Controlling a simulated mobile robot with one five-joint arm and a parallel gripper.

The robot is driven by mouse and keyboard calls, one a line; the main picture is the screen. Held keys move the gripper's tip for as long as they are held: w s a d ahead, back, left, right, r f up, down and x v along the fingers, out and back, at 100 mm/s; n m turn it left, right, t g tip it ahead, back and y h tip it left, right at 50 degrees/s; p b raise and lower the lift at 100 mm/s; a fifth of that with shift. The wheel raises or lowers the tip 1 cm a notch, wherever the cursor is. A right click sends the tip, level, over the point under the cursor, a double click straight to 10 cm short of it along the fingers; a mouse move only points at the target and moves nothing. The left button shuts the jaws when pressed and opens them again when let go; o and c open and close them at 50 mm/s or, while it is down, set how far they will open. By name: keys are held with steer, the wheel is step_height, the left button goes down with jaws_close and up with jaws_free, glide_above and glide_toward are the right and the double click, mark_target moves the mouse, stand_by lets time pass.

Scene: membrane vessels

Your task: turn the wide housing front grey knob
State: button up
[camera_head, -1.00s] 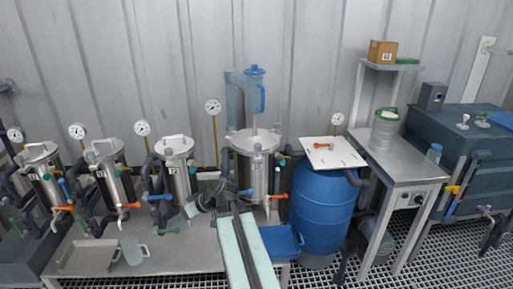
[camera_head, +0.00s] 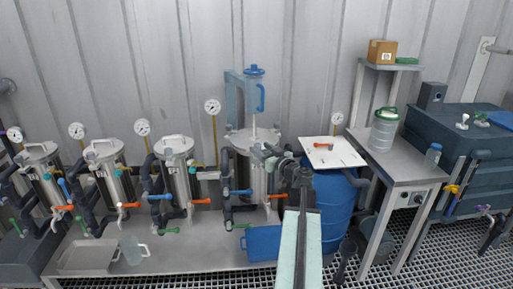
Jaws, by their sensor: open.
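The wide housing (camera_head: 257,181) is a steel vessel with a broad lid, at the right end of the row on the steel bench.
Narrower steel housings (camera_head: 178,184) with gauges stand to the left. A blue barrel (camera_head: 333,205) with a white board (camera_head: 330,154) on top stands to the right, partly behind my arm. A blue tray (camera_head: 262,243) and a clear jug (camera_head: 133,249) are at the bench front.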

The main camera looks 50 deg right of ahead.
mark_target(258, 144)
steer(key=x, duration=0.3)
jaws_close()
steer(key=shift+d+n+y, duration=0.1)
steer(key=shift+n+y, duration=0.5)
steer(key=shift+y, duration=0.4)
jaws_free()
